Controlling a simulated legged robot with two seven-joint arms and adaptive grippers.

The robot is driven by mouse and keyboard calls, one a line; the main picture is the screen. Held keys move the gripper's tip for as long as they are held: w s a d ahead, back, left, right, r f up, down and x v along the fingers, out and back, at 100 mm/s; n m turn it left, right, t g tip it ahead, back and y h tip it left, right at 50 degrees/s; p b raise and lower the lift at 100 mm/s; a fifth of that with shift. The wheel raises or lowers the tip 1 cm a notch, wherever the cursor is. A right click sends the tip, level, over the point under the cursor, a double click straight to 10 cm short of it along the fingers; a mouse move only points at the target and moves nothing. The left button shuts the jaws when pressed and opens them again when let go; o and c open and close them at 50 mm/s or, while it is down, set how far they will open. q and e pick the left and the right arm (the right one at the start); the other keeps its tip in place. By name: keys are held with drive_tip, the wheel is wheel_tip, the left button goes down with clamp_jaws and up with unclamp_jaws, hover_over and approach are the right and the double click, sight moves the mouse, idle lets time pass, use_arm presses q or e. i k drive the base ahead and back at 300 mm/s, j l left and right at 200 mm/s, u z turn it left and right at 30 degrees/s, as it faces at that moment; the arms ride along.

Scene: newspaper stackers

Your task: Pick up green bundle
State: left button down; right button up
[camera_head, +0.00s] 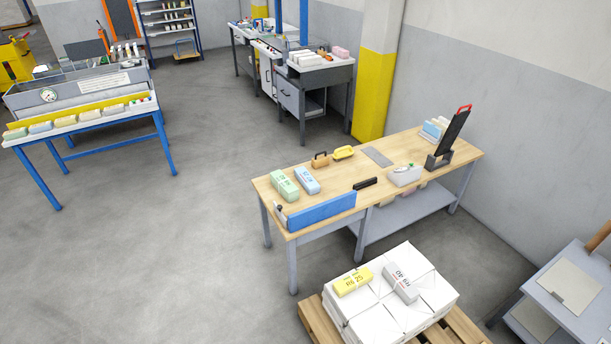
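A green bundle (284,184) with a white label lies near the left end of the wooden-topped workbench (330,177). A light blue bundle (307,181) lies just to its right. A blue bar-shaped block (322,210) stands along the bench's front edge, in front of both bundles. Another pale green bundle (16,133) sits at the left end of a row on the blue-framed table at the far left. Neither of my grippers shows in the view.
A pallet (317,322) of white packages with a yellow bundle (353,281) and a grey bundle (402,283) stands before the bench. A yellow-based pillar (373,97) stands behind it. Open floor (200,230) lies left of the bench.

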sight(281, 182)
drive_tip(key=u, duration=0.9)
drive_tip(key=i+u, duration=0.1)
drive_tip(key=i, duration=3.85)
drive_tip(key=i+z, duration=0.15)
drive_tip(key=z, duration=0.25)
drive_tip(key=i+j+z, duration=0.1)
drive_tip(key=z, duration=0.3)
drive_tip(key=i+j+z, duration=0.15)
drive_tip(key=z, duration=0.2)
drive_tip(key=i+j+z, duration=0.2)
drive_tip(key=z, duration=0.2)
